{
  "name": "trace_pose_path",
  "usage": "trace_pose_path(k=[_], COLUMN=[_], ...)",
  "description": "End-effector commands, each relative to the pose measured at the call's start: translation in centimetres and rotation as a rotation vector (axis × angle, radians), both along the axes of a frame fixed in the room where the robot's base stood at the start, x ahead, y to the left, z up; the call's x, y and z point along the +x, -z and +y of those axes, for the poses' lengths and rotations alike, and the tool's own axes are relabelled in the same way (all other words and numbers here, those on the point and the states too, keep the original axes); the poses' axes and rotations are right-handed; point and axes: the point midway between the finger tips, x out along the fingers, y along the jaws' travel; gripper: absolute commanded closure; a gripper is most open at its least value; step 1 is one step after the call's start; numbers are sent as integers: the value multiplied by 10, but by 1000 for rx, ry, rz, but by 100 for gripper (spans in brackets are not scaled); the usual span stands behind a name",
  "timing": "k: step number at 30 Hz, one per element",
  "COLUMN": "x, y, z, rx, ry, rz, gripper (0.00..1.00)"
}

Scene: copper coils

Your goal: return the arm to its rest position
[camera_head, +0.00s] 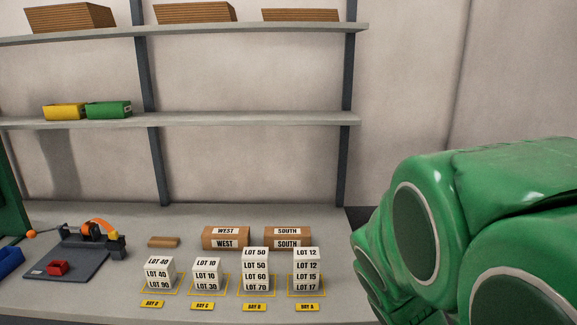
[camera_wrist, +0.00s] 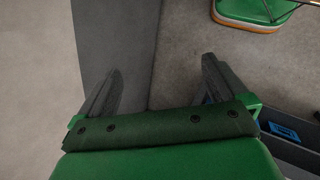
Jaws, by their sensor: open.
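My green arm fills the right side of the head view, folded close to the camera and to the right of the bench. My gripper (camera_wrist: 160,85) shows only in the wrist view. Its two dark fingers stand wide apart, with nothing between them. Below them are a grey surface and paler floor. The gripper itself is out of the head view.
The bench (camera_head: 215,306) holds stacked white lot boxes (camera_head: 255,270), brown cartons (camera_head: 226,238) and a tape dispenser (camera_head: 92,230) on a dark mat. Shelves (camera_head: 230,122) stand behind. The wrist view shows a green-and-orange object (camera_wrist: 255,12) at top right and a dark bin with something blue (camera_wrist: 284,132).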

Motion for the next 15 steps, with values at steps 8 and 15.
trace_pose_path(k=[8, 15], x=[-35, -53], y=[6, -9], z=[59, 84], rx=[265, 354], ry=[175, 244], rz=[-24, -43], gripper=[0, 0])
